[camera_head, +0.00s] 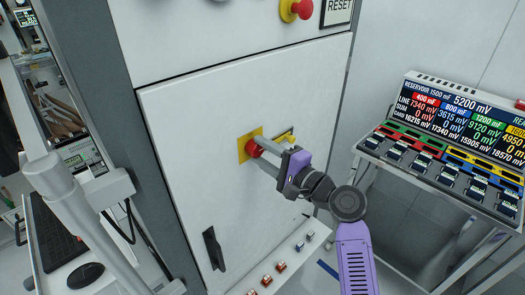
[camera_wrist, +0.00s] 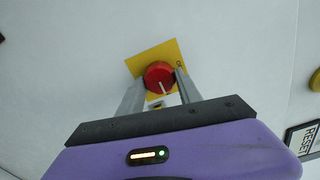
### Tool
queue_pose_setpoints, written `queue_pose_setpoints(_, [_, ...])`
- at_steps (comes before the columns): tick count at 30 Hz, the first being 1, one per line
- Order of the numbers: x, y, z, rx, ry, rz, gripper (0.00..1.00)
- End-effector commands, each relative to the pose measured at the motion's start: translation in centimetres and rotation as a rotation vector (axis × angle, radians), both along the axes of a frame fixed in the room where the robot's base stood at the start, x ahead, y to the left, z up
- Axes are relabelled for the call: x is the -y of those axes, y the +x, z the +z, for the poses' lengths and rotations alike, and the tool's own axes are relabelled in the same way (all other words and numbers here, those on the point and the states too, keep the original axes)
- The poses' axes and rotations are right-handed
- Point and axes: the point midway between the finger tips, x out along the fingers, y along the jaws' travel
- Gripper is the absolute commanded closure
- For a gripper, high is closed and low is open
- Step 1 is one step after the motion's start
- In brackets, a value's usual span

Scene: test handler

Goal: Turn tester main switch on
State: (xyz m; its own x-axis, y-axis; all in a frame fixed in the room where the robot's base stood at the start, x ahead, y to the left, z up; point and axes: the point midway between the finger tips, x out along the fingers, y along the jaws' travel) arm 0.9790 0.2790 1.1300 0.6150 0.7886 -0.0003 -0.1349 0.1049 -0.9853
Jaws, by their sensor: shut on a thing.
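The main switch is a red round knob (camera_head: 254,147) on a yellow square plate (camera_head: 242,153), set in the white cabinet door. The red knob (camera_wrist: 155,70) also shows in the wrist view, with a white pointer line on its face directed toward the bottom of that picture. My gripper (camera_wrist: 158,80) has its two grey fingers on either side of the knob and is shut on it. In the head view, my gripper (camera_head: 257,151) reaches the door from the right and its fingers hide part of the knob and plate.
A red emergency button on yellow (camera_head: 296,9) and a RESET label (camera_head: 338,11) are above. A black door handle (camera_head: 214,248) is below left. A display panel (camera_head: 460,120) stands over a bench with coloured modules at right. A keyboard (camera_head: 55,240) lies at left.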

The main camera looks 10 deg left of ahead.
Motion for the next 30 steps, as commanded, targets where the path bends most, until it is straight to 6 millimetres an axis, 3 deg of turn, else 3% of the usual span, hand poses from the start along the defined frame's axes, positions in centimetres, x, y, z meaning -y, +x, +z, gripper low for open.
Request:
queue_pose_setpoints(8, [0.0,0.0,-0.1,-0.004,0.002,0.000,0.99])
queue_pose_setpoints(9, [0.0,0.0,-0.1,-0.004,0.002,0.000,0.55])
queue_pose_setpoints(12, [0.0,0.0,-0.1,-0.003,0.001,0.000,0.37])
queue_pose_setpoints(23, [0.3,-0.2,-0.1,-0.001,0.000,-0.001,0.37])
queue_pose_setpoints(30, [3.0,-2.2,-0.3,-0.001,0.000,-0.003,0.37])
